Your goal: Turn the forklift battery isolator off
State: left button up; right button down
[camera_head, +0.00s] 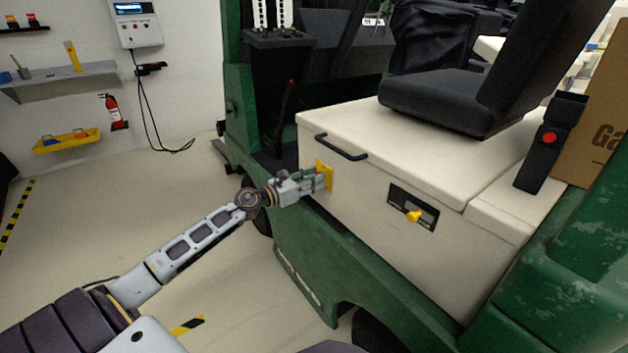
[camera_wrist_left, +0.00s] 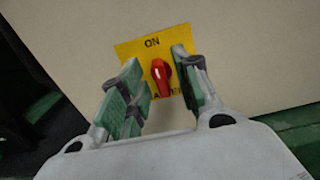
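The battery isolator is a red rotary knob (camera_wrist_left: 161,78) on a yellow plate (camera_wrist_left: 128,50), marked ON at the top. The knob stands roughly upright, its upper end towards the ON mark. The plate also shows in the head view (camera_head: 327,177), on the left part of the forklift's cream side panel. My left gripper (camera_wrist_left: 164,84) is open, its green-padded fingers on either side of the knob, with gaps visible between pads and knob. The lower lettering on the plate is partly hidden by the fingers. In the head view the left gripper (camera_head: 322,180) covers the knob. My right gripper is not in view.
The cream battery cover (camera_head: 400,150) has a black handle (camera_head: 341,148) above the plate and a yellow latch (camera_head: 414,216) to the right. The green forklift body (camera_head: 330,255) runs below. Open floor (camera_head: 110,230) lies to the left.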

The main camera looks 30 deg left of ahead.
pick_arm(q)
jog(key=shift+w, duration=0.15)
jog(key=shift+c, duration=0.5)
grip_shut()
